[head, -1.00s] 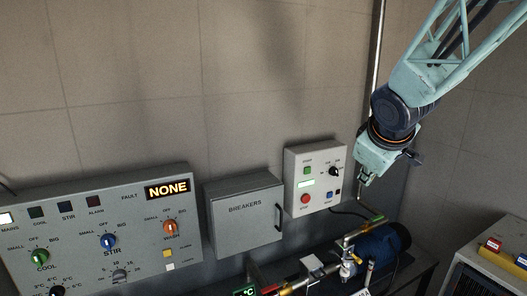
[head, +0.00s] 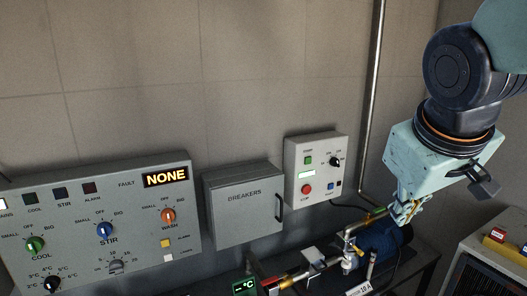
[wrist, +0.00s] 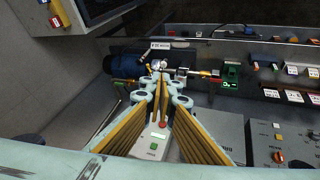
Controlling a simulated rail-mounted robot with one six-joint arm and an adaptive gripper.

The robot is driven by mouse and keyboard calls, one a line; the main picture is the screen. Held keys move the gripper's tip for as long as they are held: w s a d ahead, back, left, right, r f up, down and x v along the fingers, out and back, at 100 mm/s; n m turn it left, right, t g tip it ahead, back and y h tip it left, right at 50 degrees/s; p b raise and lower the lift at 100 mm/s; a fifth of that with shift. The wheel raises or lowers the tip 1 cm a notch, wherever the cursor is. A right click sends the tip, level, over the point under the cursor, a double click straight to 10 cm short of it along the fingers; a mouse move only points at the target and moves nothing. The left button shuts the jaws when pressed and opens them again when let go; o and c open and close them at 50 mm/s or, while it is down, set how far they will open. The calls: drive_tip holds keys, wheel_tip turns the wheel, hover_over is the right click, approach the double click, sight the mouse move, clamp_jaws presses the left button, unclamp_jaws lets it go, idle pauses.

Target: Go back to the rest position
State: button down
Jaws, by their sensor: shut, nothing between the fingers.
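My gripper (head: 405,211) is on the right side of the head view, at the end of my pale teal arm, pointing down. It is shut and empty. In the head view it overlaps the blue motor (head: 378,243); I cannot tell the exact gap between them. In the wrist view the ribbed fingers of my gripper (wrist: 161,78) converge, with nothing held. The small grey control box (wrist: 152,147) with its red and green buttons shows between and below the fingers.
The large panel (head: 75,215) reading NONE, the BREAKERS box (head: 243,205) and the small control box (head: 316,165) line the wall. Pipework with a valve (head: 347,250) runs beside the motor. A grey cabinet (head: 487,272) stands at lower right. The upper wall area is clear.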

drive_tip(key=s+a+f+m+g+y+b, duration=0.1)
drive_tip(key=s+a+f, duration=0.2)
drive_tip(key=s, duration=0.7)
drive_tip(key=s+a+f+m+y+b, duration=0.1)
drive_tip(key=s+a+f+m+b, duration=0.1)
drive_tip(key=s, duration=0.8)
drive_tip(key=shift+s+a+f+g+b, duration=0.25)
drive_tip(key=shift+a+f+g, duration=0.2)
drive_tip(key=shift+a, duration=0.3)
